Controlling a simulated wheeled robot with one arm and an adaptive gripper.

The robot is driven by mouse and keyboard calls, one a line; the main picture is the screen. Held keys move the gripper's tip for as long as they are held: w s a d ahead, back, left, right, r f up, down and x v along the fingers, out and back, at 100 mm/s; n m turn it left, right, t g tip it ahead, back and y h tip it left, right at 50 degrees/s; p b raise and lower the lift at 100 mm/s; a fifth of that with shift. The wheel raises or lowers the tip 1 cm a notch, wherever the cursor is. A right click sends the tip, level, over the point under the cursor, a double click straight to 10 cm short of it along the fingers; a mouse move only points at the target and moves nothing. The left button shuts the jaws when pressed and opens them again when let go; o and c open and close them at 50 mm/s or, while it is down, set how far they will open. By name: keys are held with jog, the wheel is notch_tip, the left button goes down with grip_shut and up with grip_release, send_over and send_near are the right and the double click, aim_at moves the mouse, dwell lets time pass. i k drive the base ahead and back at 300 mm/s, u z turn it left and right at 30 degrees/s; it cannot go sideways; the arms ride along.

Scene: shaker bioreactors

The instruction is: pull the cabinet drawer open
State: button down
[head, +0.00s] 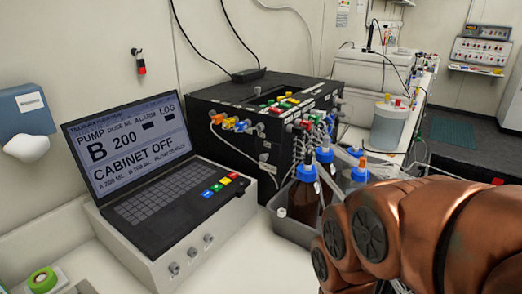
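I cannot make out a cabinet drawer or its handle in the head view. A laptop-like console (165,175) stands on the left, and its screen reads "CABINET OFF" and "PUMP B 200". A black box (240,125) with coloured connectors and cables stands behind it. My copper-coloured arm covers the lower right and hides what lies behind it. My gripper is not in view.
A grey tray (290,229) holds brown bottles (304,204) with blue caps, close to my arm. A pale bench top (225,265) is partly clear in front. A green tape roll (43,280) lies at the lower left. Open floor (455,132) shows at the back right.

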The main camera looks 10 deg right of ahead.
aim_at(269, 152)
jog(key=z, duration=0.3)
jog(key=k, duration=1.6)
jog(key=u, duration=1.15)
jog(key=i, duration=1)
